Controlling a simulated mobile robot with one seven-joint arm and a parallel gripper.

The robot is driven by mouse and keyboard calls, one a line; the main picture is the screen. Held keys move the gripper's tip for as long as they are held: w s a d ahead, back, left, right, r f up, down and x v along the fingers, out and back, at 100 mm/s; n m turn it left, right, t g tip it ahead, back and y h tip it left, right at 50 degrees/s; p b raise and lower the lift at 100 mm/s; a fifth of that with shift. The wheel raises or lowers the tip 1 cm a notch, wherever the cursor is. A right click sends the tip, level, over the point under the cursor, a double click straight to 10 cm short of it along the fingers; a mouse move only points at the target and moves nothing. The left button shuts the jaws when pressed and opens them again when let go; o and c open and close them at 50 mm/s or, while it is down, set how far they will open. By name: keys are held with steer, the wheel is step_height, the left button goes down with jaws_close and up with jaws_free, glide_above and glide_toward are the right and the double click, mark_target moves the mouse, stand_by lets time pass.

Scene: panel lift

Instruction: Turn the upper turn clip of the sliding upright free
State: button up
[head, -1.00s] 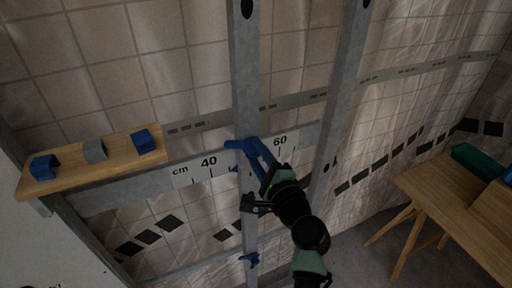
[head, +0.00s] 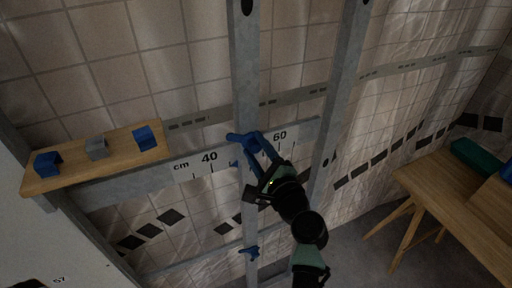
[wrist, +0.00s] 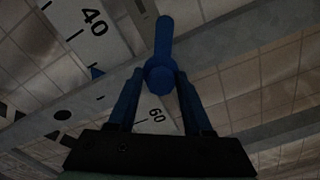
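The upper turn clip (head: 236,137) is blue and lies across the sliding upright (head: 246,80), a grey vertical profile. Its lever points left in the head view. In the wrist view the clip shows a round hub (wrist: 160,77) with the lever running up from it. My gripper (head: 262,143) has its two dark blue fingers on either side of the hub, and they appear to touch it. The fingers also show in the wrist view (wrist: 160,88). A lower blue clip (head: 249,252) sits further down the upright.
A grey rail with a cm scale (head: 209,158) runs behind the upright. A wooden shelf (head: 68,175) at left carries blue and grey blocks. A second upright (head: 342,85) stands to the right. A wooden table (head: 440,190) stands at far right.

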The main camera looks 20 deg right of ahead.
steer(key=shift+o, duration=0.9)
steer(key=shift+s, duration=0.1)
steer(key=shift+s, duration=0.35)
steer(key=s+b, duration=0.3)
steer(key=s, duration=0.9)
steer(key=shift+d, duration=0.25)
